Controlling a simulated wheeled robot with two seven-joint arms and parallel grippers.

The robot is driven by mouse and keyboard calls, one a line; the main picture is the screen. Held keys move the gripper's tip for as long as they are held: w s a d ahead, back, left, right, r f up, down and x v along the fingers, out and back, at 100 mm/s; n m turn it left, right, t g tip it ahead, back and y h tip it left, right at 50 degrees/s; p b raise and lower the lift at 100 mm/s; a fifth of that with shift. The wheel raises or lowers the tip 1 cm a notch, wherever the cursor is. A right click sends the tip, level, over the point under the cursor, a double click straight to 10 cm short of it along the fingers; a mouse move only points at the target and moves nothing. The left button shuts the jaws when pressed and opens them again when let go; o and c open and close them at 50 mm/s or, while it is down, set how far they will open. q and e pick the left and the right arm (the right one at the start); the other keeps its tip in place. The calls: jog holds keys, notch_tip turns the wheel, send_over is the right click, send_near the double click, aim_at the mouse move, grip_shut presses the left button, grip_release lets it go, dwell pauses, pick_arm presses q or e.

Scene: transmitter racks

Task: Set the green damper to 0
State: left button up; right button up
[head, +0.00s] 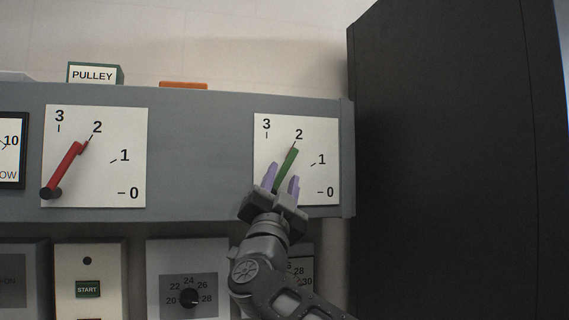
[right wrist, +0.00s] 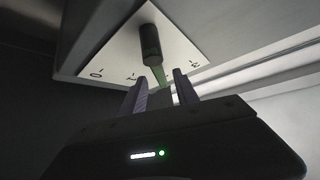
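The green damper lever (head: 287,163) is on the right-hand white dial plate (head: 325,135) in the head view. Its upper tip points at the 2 mark; its lower end is hidden behind my right gripper. My right gripper (head: 281,180) is open, with one purple finger on each side of the lever. In the right wrist view, the gripper (right wrist: 162,88) shows a gap between its fingers, with the green lever (right wrist: 158,75) in line with that gap beside a dark cylindrical part (right wrist: 150,44). I cannot tell whether the fingers touch it. My left gripper is out of view.
A red lever (head: 66,167) on the left dial plate (head: 125,125) also points near 2. A PULLEY sign (head: 94,73) and an orange block (head: 183,86) are on top of the grey panel (head: 200,150). A tall black cabinet (head: 450,170) stands close on the right. Lower panels carry a knob (head: 189,298).

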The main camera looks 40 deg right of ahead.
aim_at(284, 172)
jog(key=shift+p+x, duration=0.65)
jog(key=shift+x, duration=1.25)
grip_shut()
